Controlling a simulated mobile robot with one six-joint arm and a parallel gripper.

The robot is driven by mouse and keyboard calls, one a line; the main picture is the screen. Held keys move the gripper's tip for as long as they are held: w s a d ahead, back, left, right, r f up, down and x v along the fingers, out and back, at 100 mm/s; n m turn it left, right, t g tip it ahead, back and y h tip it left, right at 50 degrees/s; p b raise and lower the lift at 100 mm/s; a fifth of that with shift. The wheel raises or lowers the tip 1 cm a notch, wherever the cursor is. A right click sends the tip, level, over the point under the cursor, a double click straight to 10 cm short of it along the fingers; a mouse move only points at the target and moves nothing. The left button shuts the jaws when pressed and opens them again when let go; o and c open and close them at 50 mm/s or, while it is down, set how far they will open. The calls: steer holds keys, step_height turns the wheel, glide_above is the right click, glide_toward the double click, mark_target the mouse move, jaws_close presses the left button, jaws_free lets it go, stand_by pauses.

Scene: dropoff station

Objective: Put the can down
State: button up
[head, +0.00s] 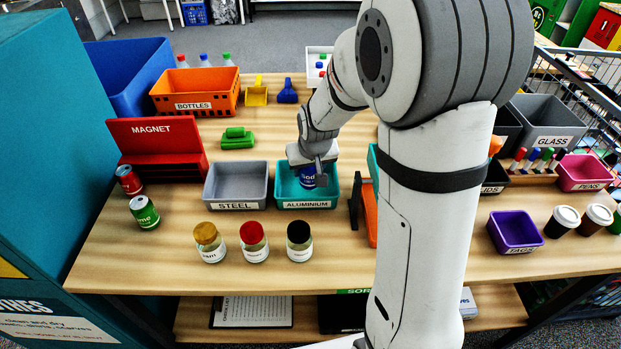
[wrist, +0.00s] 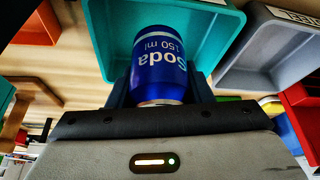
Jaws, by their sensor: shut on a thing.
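My gripper (head: 308,168) is shut on a blue soda can (wrist: 161,62), labelled "Soda 150 ml" in the wrist view. In the head view the can (head: 308,180) shows below the jaws, inside the outline of the teal bin (head: 305,204) labelled ALUMINIUM. The teal bin also shows behind the can in the wrist view (wrist: 110,40). I cannot tell whether the can touches the bin floor. The grey bin (head: 235,204) labelled STEEL stands just left of the teal bin. A red can (head: 129,180) and a green can (head: 145,213) stand at the table's left.
Three jars with brown (head: 206,233), red (head: 251,233) and black (head: 299,233) lids stand in front of the bins. A red MAGNET stand (head: 160,145) is at left. An orange BOTTLES crate (head: 194,95) is behind. An orange-and-dark upright piece (head: 366,210) stands close right of the teal bin.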

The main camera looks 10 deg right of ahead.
mark_target(311, 182)
steer(key=f, duration=0.4)
steer(key=shift+d+f, duration=0.2)
steer(key=shift+f, duration=0.15)
steer(key=shift+s, duration=0.1)
steer(key=shift+f+b, duration=0.3)
steer(key=shift+f, duration=0.1)
steer(key=o, duration=1)
steer(key=shift+r, duration=0.1)
